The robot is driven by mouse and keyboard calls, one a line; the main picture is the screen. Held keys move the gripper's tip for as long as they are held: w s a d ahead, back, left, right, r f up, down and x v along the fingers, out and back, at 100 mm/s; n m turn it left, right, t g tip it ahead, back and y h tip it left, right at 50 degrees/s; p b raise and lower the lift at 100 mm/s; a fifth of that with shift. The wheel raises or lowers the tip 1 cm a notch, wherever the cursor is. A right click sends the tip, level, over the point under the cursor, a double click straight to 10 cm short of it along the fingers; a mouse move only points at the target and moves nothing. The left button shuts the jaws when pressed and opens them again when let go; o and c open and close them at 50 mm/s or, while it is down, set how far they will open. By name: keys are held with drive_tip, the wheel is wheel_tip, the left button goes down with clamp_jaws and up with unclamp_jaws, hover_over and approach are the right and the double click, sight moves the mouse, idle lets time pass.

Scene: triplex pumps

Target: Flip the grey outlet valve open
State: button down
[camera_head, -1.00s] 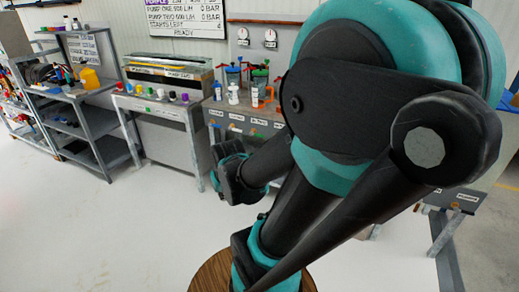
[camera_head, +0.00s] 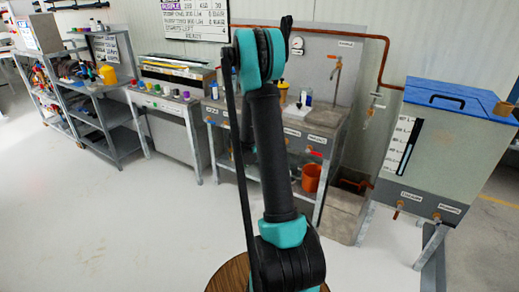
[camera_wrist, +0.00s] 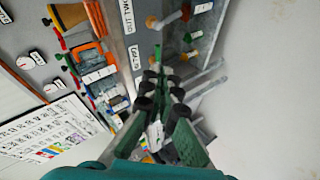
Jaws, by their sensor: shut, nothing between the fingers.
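My gripper (camera_wrist: 162,88) is shut and empty in the wrist view, its dark fingertips pointing toward the labelled front of the pump bench (camera_wrist: 118,50). The fingers appear apart from these three. In the head view the pump bench (camera_head: 327,122) is partly behind my arm, and my gripper is hidden there.
A grey tank with a blue lid (camera_head: 450,95) stands right, with two valves low on its front. An orange bucket (camera_head: 311,178) sits under the pump bench. A second bench (camera_head: 165,110) and a shelf rack (camera_head: 100,110) stand left. The white floor in front is clear.

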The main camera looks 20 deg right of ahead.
drive_tip(key=w+d+f+n+t, duration=0.2)
drive_tip(key=w+d+f+n, duration=0.15)
drive_tip(key=w+f, duration=0.5)
drive_tip(key=w+d+f+n+t, duration=0.25)
drive_tip(key=w+f+n, duration=0.25)
drive_tip(key=f, duration=0.7)
drive_tip(key=x, duration=1)
drive_tip(key=shift+h, duration=0.3)
drive_tip(key=shift+s+d+r, duration=0.4)
drive_tip(key=shift+s+d, duration=0.3)
drive_tip(key=shift+s, duration=0.1)
drive_tip(key=shift+s+d+r, duration=0.4)
drive_tip(key=shift+s+d, duration=0.3)
drive_tip(key=shift+s, duration=0.05)
